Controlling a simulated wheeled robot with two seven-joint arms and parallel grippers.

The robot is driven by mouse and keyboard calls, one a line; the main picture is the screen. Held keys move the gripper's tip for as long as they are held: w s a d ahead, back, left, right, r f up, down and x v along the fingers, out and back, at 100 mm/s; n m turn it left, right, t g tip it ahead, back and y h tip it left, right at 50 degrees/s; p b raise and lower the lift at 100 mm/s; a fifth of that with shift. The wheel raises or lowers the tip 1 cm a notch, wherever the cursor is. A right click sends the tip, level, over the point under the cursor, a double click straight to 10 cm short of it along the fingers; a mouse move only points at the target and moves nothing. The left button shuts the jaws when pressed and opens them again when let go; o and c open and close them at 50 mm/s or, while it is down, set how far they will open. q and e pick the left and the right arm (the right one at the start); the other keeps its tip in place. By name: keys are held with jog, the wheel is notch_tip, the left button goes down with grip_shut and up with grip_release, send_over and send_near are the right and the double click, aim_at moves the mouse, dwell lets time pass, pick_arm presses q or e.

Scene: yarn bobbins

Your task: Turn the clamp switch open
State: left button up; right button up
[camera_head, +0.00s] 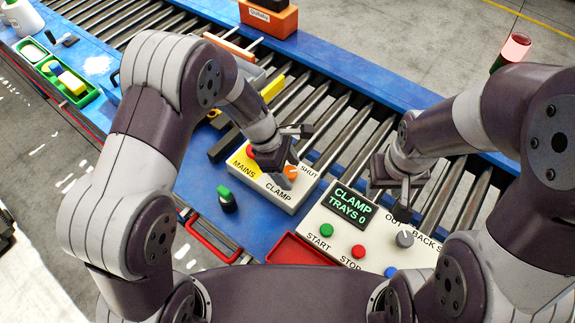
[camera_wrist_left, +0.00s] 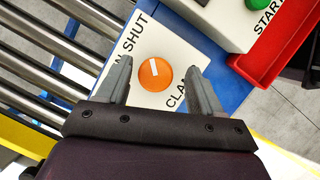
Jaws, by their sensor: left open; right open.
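The clamp switch is an orange round knob (camera_head: 290,172) with a white pointer line, on a white box (camera_head: 285,197) lettered CLAMP and SHUT. In the left wrist view the knob (camera_wrist_left: 154,74) sits between the two fingers of my left gripper (camera_wrist_left: 158,82), which is open and apart from it on both sides. In the head view my left gripper (camera_head: 290,148) is over the box and hides part of it. My right gripper (camera_head: 388,190) is open and empty above the white control panel (camera_head: 320,222).
The panel has a green START button (camera_head: 327,230), a red STOP button (camera_head: 358,251), a grey knob (camera_head: 404,239) and a display (camera_head: 350,206) reading CLAMP TRAYS 0. A black and green knob (camera_head: 227,200) stands left of the box. The roller conveyor (camera_head: 340,115) runs behind.

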pick_arm(q)
jog(key=shift+w, duration=0.1)
jog(key=shift+w+a+f, duration=0.1)
jog(key=shift+w+f, duration=0.05)
jog(key=shift+w, duration=0.05)
jog(key=c, duration=0.4)
jog(key=shift+w, duration=0.1)
jog(key=c, duration=0.5)
jog(key=shift+c, duration=0.6)
pick_arm(e)
jog(key=shift+w+f, duration=0.1)
jog(key=shift+w, duration=0.2)
